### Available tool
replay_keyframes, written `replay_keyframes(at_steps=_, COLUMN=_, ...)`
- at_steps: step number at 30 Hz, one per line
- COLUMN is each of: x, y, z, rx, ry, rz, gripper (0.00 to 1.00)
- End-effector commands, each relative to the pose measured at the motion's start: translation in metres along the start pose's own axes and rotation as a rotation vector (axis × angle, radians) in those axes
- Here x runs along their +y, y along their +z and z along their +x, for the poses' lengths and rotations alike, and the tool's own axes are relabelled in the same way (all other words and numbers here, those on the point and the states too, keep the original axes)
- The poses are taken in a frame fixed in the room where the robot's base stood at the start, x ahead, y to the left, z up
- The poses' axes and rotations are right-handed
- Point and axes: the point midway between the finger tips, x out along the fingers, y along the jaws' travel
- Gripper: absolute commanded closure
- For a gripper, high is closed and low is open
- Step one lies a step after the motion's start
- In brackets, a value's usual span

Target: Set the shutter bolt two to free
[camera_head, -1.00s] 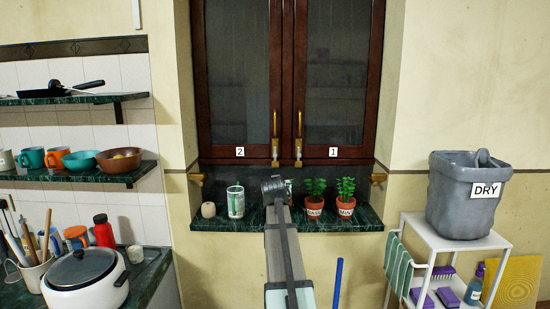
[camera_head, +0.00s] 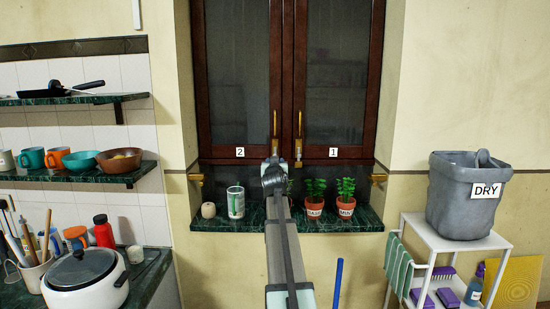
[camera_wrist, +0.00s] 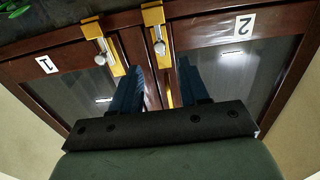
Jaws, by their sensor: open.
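Shutter bolt two (camera_head: 275,122) is a brass bolt at the inner lower edge of the left dark-wood shutter, marked 2 (camera_head: 240,152). In the head view my arm hides its lower end. The wrist view is upside down and shows bolt two (camera_wrist: 159,45) with a brass plate and a silver knob. My gripper (camera_wrist: 154,66) is open, its blue fingers on either side of the line of bolt two, with nothing held. I cannot tell whether they touch it. Shutter bolt one (camera_head: 299,128) is beside it, on the shutter marked 1 (camera_head: 333,152).
A green sill (camera_head: 365,218) below the shutters holds a can (camera_head: 235,202), a small round jar (camera_head: 208,210) and potted basil (camera_head: 314,198) and mint (camera_head: 346,198). A grey bin marked DRY (camera_head: 465,205) stands on a white cart at right.

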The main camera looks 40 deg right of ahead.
Motion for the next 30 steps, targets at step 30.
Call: replay_keyframes(at_steps=30, x=0.000, y=0.000, z=0.097, rx=0.000, ry=-0.001, rz=-0.001, gripper=0.63)
